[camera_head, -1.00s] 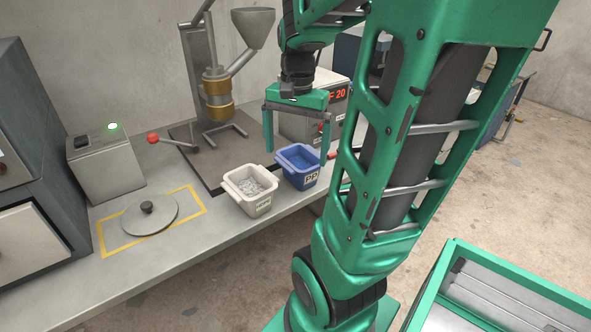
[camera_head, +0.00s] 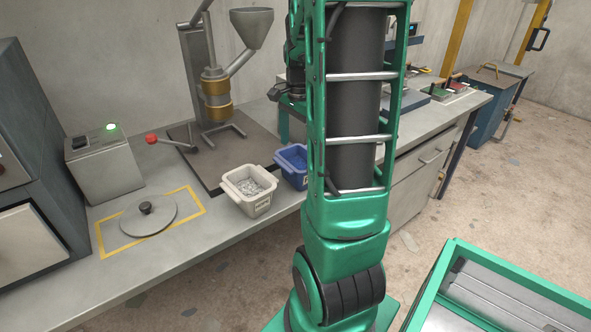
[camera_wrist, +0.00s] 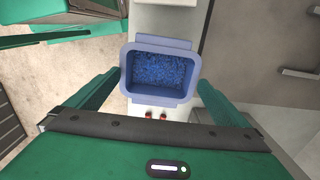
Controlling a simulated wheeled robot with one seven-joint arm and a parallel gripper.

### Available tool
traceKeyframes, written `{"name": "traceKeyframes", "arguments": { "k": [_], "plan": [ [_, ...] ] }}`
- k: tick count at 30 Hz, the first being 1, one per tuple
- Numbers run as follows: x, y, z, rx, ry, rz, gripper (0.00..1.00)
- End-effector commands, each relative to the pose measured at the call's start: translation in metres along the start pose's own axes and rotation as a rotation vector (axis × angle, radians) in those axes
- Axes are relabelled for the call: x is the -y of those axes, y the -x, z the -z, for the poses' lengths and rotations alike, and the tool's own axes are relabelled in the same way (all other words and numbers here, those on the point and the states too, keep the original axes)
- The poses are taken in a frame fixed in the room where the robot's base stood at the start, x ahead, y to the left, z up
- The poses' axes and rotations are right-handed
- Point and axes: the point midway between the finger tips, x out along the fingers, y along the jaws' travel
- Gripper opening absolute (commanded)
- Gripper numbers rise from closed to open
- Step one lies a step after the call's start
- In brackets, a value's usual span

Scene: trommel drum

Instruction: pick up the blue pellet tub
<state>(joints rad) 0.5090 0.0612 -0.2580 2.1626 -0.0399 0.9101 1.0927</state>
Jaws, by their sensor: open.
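The blue pellet tub (camera_head: 291,168) stands on the bench, its right side hidden behind my arm in the head view. In the wrist view the tub (camera_wrist: 160,101) is upright and holds blue pellets. My gripper (camera_wrist: 159,82) is open, with one finger to the left and one to the right of the tub. A gap seems to show on each side, and the height of the fingers over the rim is hard to tell. In the head view my gripper is mostly hidden behind my arm.
A white tub (camera_head: 249,190) with pale pellets stands just left of the blue one. Behind them is a metal stand with a funnel (camera_head: 252,27) and a red-knobbed lever (camera_head: 152,139). A round lid (camera_head: 148,214) lies inside a yellow outline further left.

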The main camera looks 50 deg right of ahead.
Motion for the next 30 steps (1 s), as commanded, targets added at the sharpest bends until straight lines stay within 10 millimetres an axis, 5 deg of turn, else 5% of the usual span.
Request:
{"name": "traceKeyframes", "arguments": {
  "k": [9,18,24,30],
  "plan": [
    [-0.001,-0.041,0.0,0.001,0.001,-0.002,1.0],
    [-0.001,-0.045,0.0,0.0,0.001,0.0,1.0],
    [-0.001,-0.045,0.0,0.0,0.001,0.0,0.57],
    [0.0,-0.044,0.0,0.0,0.001,0.001,0.57]
  ]
}}
